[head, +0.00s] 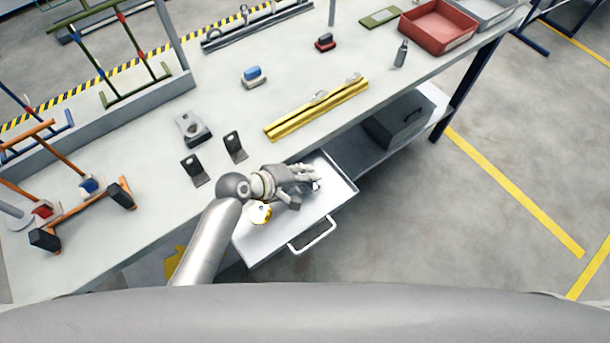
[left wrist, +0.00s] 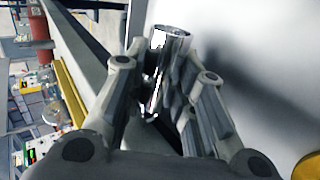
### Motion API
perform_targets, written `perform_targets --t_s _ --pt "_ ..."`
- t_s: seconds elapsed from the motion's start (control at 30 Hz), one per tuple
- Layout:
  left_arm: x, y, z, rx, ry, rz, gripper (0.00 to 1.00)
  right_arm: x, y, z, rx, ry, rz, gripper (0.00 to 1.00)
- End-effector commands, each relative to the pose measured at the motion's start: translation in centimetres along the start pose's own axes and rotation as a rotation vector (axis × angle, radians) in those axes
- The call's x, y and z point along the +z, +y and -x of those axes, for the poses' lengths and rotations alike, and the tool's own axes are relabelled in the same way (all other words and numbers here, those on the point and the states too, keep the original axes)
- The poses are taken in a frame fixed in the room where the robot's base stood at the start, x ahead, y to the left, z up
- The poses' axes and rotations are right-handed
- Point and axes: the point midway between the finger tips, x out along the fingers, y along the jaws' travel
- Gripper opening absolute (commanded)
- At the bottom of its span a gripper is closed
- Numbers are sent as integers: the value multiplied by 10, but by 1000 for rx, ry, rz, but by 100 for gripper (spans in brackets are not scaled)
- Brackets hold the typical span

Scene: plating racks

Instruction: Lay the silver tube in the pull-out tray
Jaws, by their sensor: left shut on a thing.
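The silver tube (left wrist: 168,48) is a shiny cylinder between the fingers of my left gripper (left wrist: 165,90) in the left wrist view. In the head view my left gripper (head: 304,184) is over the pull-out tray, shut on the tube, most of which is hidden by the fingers. The pull-out tray (head: 338,199) is a pale metal drawer, open below the bench edge, with a handle at its front. Its smooth pale surface (left wrist: 240,60) is beside the tube in the left wrist view. I cannot tell whether the tube touches it. My right gripper is not in view.
A yellow and white round thing (head: 261,212) lies in the tray by my left wrist. The workbench (head: 290,85) holds a golden rail (head: 317,109), black brackets (head: 235,146) and a red bin (head: 437,26). A dark grey box (head: 399,121) stands on the lower shelf, right of the tray.

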Motion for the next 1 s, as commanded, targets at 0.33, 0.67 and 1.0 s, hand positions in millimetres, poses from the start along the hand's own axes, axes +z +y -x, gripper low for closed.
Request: perform_targets --t_s 0.33,0.67,1.0 --pt "0 1 0 1 0 0 41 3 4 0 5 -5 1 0" --pt "0 0 0 0 0 0 50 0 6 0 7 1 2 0" --pt "0 0 28 0 2 -1 50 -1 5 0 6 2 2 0"
